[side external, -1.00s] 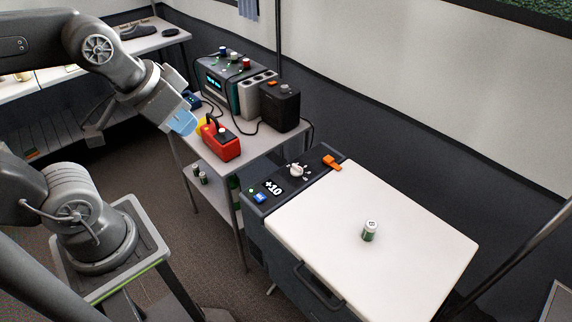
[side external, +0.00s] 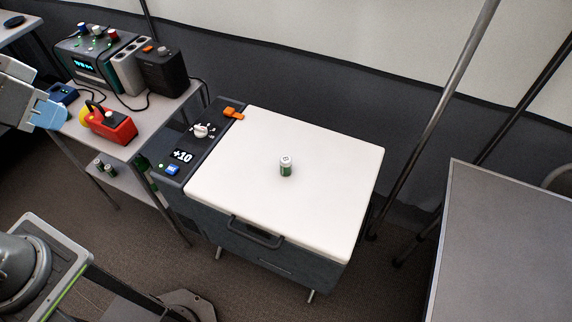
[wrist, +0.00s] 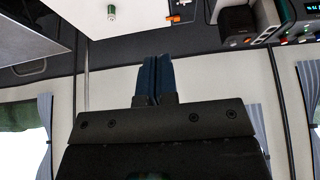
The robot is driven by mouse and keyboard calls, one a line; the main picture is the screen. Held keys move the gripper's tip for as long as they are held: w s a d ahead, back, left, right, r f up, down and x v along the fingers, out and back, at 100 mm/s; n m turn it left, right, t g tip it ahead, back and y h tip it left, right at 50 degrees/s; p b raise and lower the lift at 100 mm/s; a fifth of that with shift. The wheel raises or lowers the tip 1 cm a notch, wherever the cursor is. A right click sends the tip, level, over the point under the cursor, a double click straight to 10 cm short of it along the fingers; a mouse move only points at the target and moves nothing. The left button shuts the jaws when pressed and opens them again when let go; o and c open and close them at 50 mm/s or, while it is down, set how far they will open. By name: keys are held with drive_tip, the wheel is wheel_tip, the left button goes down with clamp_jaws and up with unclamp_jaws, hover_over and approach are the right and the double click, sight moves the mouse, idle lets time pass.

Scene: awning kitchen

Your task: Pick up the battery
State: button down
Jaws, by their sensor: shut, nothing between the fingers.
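The battery (side external: 286,167) is a small green cylinder with a white top. It stands upright near the middle of the white lid (side external: 235,185) of a dark chest. It also shows at the top edge of the wrist view (wrist: 111,12). My gripper (side external: 52,114) is at the left edge of the side view, near the red device and well away from the battery. In the wrist view its blue fingers (wrist: 156,80) are together with nothing between them.
A small table left of the chest holds a red device (side external: 111,126), a black box (side external: 162,70) and a control unit with knobs (side external: 92,57). Small cylinders (side external: 105,167) sit on its lower shelf. A grey table (side external: 505,240) stands at right. The lid around the battery is clear.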

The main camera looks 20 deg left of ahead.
drive_tip(key=c, duration=1.9)
unclamp_jaws()
drive_tip(key=o, duration=1.2)
drive_tip(key=n+g+h, duration=0.3)
drive_tip(key=n+g, duration=0.3)
drive_tip(key=n, duration=1.1)
hover_over(285, 158)
drive_tip(key=a, duration=0.3)
wheel_tip(285, 158, down, 24)
drive_tip(key=x, duration=0.8)
drive_tip(key=shift+x, duration=3)
